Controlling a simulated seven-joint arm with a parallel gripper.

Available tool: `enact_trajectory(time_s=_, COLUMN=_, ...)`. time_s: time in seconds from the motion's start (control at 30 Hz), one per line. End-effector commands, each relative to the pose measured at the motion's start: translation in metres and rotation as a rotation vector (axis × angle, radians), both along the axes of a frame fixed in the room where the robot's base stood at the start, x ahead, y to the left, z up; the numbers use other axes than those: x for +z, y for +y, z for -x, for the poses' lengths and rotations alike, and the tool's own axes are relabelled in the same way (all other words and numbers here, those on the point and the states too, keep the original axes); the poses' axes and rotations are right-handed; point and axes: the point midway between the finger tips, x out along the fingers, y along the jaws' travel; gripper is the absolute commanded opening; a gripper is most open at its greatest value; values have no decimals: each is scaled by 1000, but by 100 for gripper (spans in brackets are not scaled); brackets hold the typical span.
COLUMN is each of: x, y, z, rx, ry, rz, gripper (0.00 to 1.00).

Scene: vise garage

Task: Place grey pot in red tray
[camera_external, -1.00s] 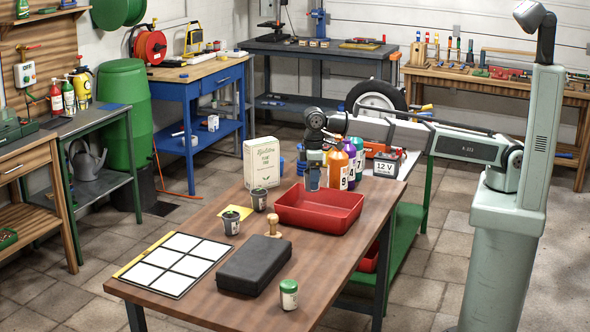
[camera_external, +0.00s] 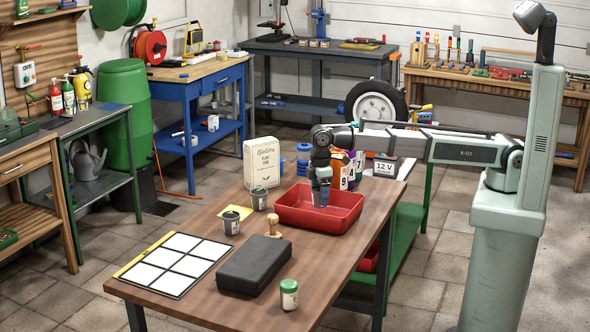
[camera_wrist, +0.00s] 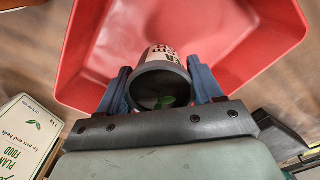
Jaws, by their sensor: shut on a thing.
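The grey pot (camera_wrist: 160,84) is between my two blue-grey fingers in the wrist view, with a dark grey rim, a pale printed label and a small green leaf in its mouth. My gripper (camera_wrist: 162,95) is shut on it. The red tray (camera_wrist: 270,30) lies below and beyond the pot in the wrist view.
Two dark pots (camera_external: 232,222) (camera_external: 259,200), a plant food box (camera_external: 262,163), a wooden stamp (camera_external: 273,222), a black case (camera_external: 255,265) and a green-lidded jar (camera_external: 289,294) stand left and in front of the tray. Numbered bottles (camera_external: 341,172) stand behind it.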

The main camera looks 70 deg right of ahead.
Motion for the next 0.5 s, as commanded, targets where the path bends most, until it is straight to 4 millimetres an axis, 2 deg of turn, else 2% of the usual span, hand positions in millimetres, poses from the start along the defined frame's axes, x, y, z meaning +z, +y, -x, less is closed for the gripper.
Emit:
enact_trajectory(time_s=0.17, x=-12, y=0, z=0, rx=0, ry=0, rz=0, gripper=32)
enact_trajectory(time_s=0.4, x=-38, y=0, z=0, rx=-1, ry=0, rz=0, gripper=32)
enact_trajectory(time_s=0.5, x=-39, y=0, z=0, rx=-1, ry=-1, rz=-1, gripper=32)
